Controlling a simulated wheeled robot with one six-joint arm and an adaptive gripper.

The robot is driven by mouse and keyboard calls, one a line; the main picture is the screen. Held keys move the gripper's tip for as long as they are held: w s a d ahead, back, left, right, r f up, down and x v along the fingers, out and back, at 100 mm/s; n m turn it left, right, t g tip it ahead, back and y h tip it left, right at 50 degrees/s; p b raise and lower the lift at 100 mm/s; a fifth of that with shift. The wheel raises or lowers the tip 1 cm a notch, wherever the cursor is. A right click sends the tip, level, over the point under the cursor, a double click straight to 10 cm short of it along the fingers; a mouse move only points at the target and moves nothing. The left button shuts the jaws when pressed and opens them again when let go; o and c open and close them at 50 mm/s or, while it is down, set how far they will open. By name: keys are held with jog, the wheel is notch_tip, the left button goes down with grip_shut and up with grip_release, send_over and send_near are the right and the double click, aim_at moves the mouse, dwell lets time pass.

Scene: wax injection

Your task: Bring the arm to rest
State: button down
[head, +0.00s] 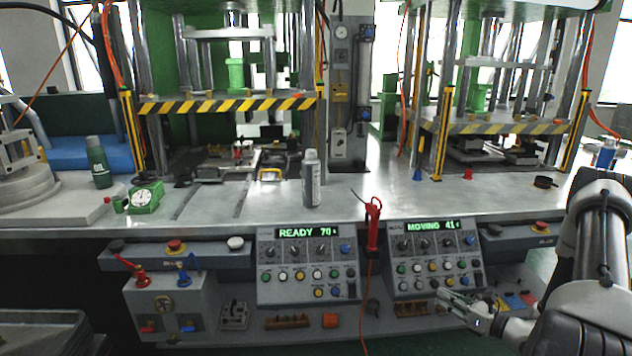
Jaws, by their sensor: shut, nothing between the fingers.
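My arm (592,245) comes in from the right edge and bends down along the front of the bench. My gripper (452,301) points left, in front of the lower part of the right control panel (436,262). Its fingers look closed and hold nothing. The right panel's display reads MOVING 41. The left control panel (306,268) reads READY 70.
Two presses with striped guards (228,104) stand on the metal bench (270,210). A grey spray can (311,178), a green bottle (98,162) and a green gauge (145,198) stand on it. A red tool (373,226) hangs at the front edge between the panels.

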jog(key=s+a+r+n+g+y, duration=0.2)
jog(key=s+a+r+n+g, duration=0.15)
jog(key=s, duration=0.25)
jog(key=s+a+r+n+g+y, duration=0.2)
jog(key=s+n+g, duration=0.3)
jog(key=s, duration=0.1)
jog(key=s+d+r+n+g+h, duration=0.2)
jog(key=s+r+n+g+h, duration=0.2)
jog(key=s+r+n+g, duration=0.5)
jog(key=s+r+n+t+h, duration=0.2)
jog(key=r+n+t+h, duration=0.2)
jog(key=r+n, duration=0.3)
jog(key=s+r+n+t+h, duration=0.2)
jog(key=r+n+t+h, duration=0.2)
jog(key=r, duration=1.4)
jog(key=n+h, duration=0.2)
jog(key=n, duration=0.1)
jog(key=shift+s+a, duration=0.15)
jog(key=shift+a, duration=0.25)
jog(key=shift+d, duration=0.1)
